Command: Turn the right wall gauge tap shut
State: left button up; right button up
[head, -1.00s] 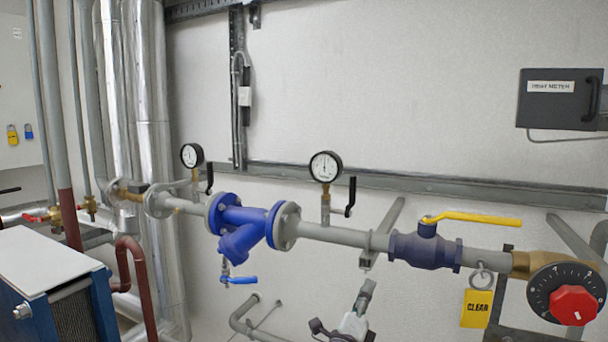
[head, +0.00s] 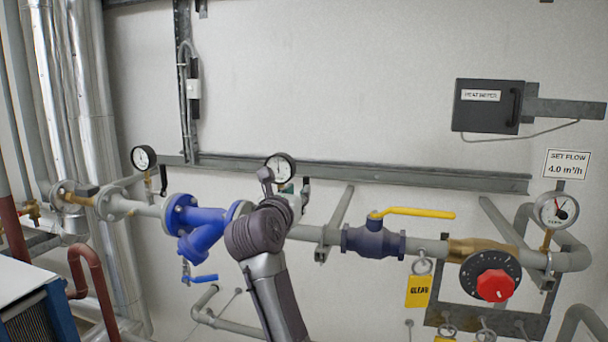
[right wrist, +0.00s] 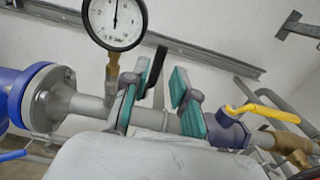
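The right wall gauge (head: 280,168) has a white dial and a brass stem on the grey pipe; it also shows large in the right wrist view (right wrist: 117,20). Its black tap lever (right wrist: 155,67) stands tilted in that view, just right of the stem. My right gripper (right wrist: 158,98) is open, its two teal-padded fingers on either side of the lever in the picture. I cannot tell whether either pad touches it. In the head view my right gripper (head: 290,197) and forearm cover the gauge's stem and much of the tap.
The left wall gauge (head: 143,158) has its own black lever. A blue strainer (head: 200,232) lies left of my arm. A ball valve (head: 372,241) with a yellow handle (head: 418,213) is close on the right. A red knob (head: 495,285) stands farther right.

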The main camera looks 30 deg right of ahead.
aim_at(305, 182)
jog(key=p+x, duration=0.2)
jog(key=x, duration=0.4)
jog(key=shift+d+r+p, duration=0.1)
jog(key=shift+r+p, duration=0.1)
jog(key=shift+p, duration=0.15)
jog(key=shift+w+d+f, duration=0.2)
jog(key=shift+w+d, duration=0.3)
grip_shut()
